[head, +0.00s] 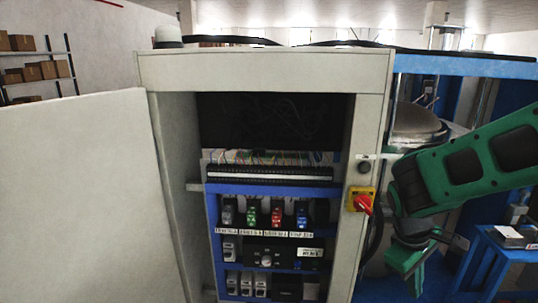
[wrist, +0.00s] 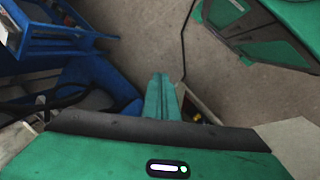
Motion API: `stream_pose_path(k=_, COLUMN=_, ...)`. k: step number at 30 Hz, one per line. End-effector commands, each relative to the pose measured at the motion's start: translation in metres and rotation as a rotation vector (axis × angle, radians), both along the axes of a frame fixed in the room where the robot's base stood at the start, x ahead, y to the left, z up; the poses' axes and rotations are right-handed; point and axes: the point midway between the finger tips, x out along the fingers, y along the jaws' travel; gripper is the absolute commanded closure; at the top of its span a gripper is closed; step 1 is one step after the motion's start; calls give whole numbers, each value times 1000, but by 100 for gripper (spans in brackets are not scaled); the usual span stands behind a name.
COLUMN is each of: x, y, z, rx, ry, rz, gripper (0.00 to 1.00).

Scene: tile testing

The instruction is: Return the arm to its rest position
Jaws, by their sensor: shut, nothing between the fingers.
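My green arm comes in from the right edge of the head view and bends down at the wrist. My gripper (head: 412,272) hangs low, to the right of the grey control cabinet (head: 265,68). In the wrist view my gripper (wrist: 160,80) has its two green fingers together, with nothing between them. Below the fingers is bare floor. The gripper is apart from the cabinet front in the head view.
The cabinet door (head: 90,190) stands open to the left. A red rotary switch on a yellow plate (head: 362,202) is on the cabinet frame, near my arm. A blue table (head: 518,254) is at the right. Blue framework (wrist: 50,45) is at left in the wrist view.

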Motion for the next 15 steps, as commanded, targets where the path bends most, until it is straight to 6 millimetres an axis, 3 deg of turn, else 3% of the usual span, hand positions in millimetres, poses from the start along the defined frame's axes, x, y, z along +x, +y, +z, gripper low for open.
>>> stream_pose_path(k=1, x=-11, y=-14, z=6, rx=28, ry=-14, rz=-86, gripper=100)
stream_pose_path(k=6, x=-50, y=-43, z=21, rx=112, ry=-42, rz=-356, gripper=100)
stream_pose_path(k=15, x=-122, y=-72, z=44, rx=232, ry=-97, rz=-802, gripper=100)
